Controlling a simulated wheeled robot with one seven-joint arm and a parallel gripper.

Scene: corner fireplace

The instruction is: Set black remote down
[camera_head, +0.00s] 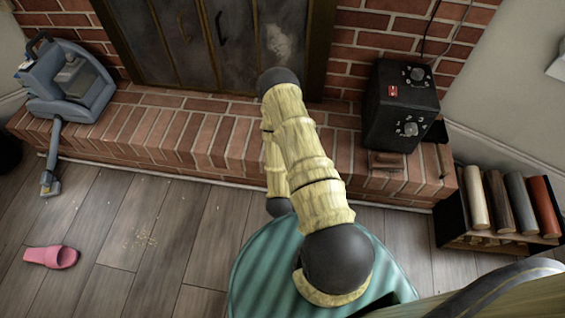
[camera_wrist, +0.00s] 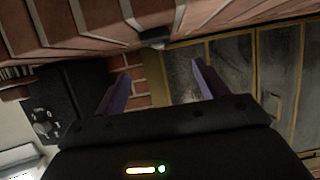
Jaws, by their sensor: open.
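My gripper (camera_wrist: 160,72) shows in the wrist view with its two purplish fingers spread apart and nothing between them. A small dark object (camera_wrist: 152,39) lies just beyond the fingertips, against the brick hearth; it may be the black remote, but it is too small and dim to be sure. The brick hearth (camera_head: 190,135) runs along the foot of the fireplace in the head view, and its bricks (camera_wrist: 90,20) fill the top of the wrist view. In the head view my arm reaches towards the hearth and hides my gripper and whatever is by it.
A black box with dials (camera_head: 402,105) stands on the hearth at right; it also shows in the wrist view (camera_wrist: 60,110). A blue-grey vacuum (camera_head: 65,85) is at left, a pink slipper (camera_head: 50,257) on the floor, and a small bookcase (camera_head: 500,210) at right. The hearth's left-middle is clear.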

